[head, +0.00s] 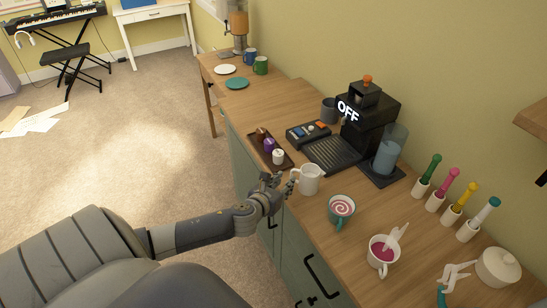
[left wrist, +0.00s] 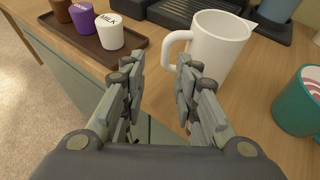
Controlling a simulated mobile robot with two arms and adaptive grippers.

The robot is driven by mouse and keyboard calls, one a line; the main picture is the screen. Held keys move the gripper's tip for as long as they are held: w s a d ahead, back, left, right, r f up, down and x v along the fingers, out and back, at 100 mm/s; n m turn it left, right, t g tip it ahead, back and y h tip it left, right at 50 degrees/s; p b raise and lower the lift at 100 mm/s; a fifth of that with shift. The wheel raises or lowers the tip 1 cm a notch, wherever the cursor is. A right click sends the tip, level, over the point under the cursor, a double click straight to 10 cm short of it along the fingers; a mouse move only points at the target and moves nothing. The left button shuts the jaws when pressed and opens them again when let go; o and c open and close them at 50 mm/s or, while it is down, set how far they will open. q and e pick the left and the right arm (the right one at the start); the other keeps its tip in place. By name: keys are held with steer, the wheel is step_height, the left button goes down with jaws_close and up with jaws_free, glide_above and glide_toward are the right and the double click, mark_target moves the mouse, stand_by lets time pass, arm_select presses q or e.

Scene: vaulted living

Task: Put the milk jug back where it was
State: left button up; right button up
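The white milk jug (head: 312,179) stands upright on the wooden counter, in front of the coffee machine. In the left wrist view the jug (left wrist: 222,42) is just beyond my fingertips, its handle facing my gripper. My left gripper (head: 273,187) is at the counter's front edge, left of the jug. The left wrist view shows its fingers (left wrist: 160,72) apart with nothing held between them. The handle is close to the right finger; I cannot tell whether they touch. My right gripper is not in view.
A dark tray (head: 287,161) holds small containers, one white and labelled MILK (left wrist: 109,34). The black coffee machine (head: 374,112) shows OFF. A teal cup (head: 337,217) and a pink-filled cup (head: 379,262) stand to the right.

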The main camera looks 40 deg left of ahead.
arm_select(q)
steer(key=v, duration=0.8)
steer(key=shift+s, duration=0.1)
steer(key=s+a+f+n+g, duration=0.15)
steer(key=s+f+n, duration=0.3)
steer(key=f, duration=0.45)
steer(key=s+a+f+n+g, duration=0.1)
steer(key=s+f+n+g, duration=0.3)
steer(key=f, duration=0.6)
steer(key=s+a+f+n+g, duration=0.1)
steer(key=s+f+n, duration=0.4)
steer(key=f, duration=0.4)
steer(key=s+d+f+n+g+h, duration=0.1)
steer(key=s+d+f+n+g, duration=0.1)
steer(key=s+d+f+n, duration=0.3)
steer(key=s+d+f+n+g, duration=0.1)
steer(key=s+d+f+n, duration=0.5)
steer(key=s, duration=0.6)
steer(key=s+d+f+n+g+h, duration=0.1)
steer(key=s+d+f+n+g, duration=0.1)
steer(key=s+d+f+n, duration=0.3)
steer(key=s+f+n, duration=0.2)
steer(key=s, duration=0.1)
steer(key=shift+s+d+g+h, duration=0.2)
steer(key=shift+d+g+h, duration=0.1)
steer(key=shift+g, duration=0.05)
steer(key=shift+f, duration=0.1)
